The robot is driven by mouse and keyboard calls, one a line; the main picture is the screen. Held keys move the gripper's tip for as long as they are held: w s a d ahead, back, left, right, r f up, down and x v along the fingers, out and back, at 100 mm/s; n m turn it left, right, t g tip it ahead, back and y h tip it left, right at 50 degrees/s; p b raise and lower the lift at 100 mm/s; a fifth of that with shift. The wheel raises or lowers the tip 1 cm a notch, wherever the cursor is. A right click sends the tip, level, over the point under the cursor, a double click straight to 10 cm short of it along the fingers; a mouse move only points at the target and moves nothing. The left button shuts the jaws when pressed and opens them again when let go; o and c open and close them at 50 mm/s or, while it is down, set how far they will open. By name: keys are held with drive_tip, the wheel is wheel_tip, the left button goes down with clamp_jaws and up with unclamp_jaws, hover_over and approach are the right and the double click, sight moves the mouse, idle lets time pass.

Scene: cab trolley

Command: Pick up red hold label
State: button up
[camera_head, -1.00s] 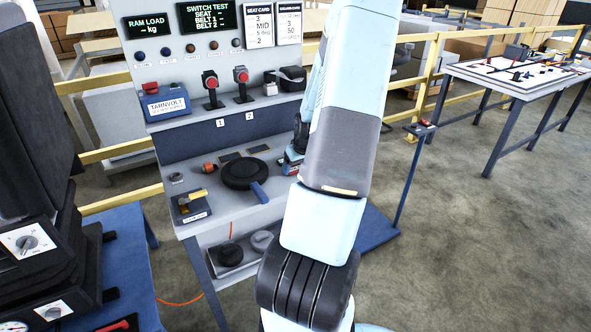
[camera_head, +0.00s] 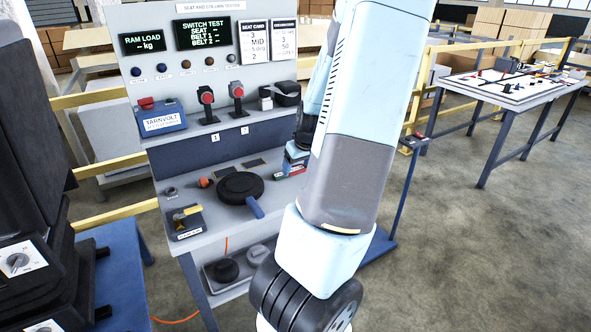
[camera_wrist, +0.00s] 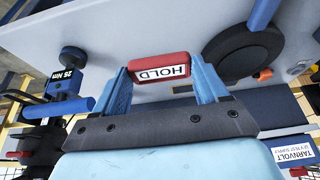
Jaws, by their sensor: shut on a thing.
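The red hold label (camera_wrist: 146,63) is a red block with a white face reading HOLD. In the wrist view it sits crosswise between the two blue fingers of my gripper (camera_wrist: 160,74), which is shut on it. The light grey bench top (camera_wrist: 185,50) lies beyond it; I cannot tell the exact gap. In the head view my gripper (camera_head: 295,162) is over the right part of the bench, mostly hidden behind my arm, with a bit of red showing at its tips.
A black round pad with a blue handle (camera_head: 241,187), an orange-tipped part (camera_head: 205,183) and a yellow-handled box (camera_head: 186,222) lie on the bench. A blue TARNVOLT box (camera_head: 161,119) and red-topped switches stand on the shelf behind. A thin blue post (camera_head: 407,190) stands to the right.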

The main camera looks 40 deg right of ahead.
drive_tip(key=s+a+r, duration=0.3)
drive_tip(key=s, duration=0.5)
drive_tip(key=shift+r, duration=0.4)
drive_tip(key=shift+s+a, duration=0.1)
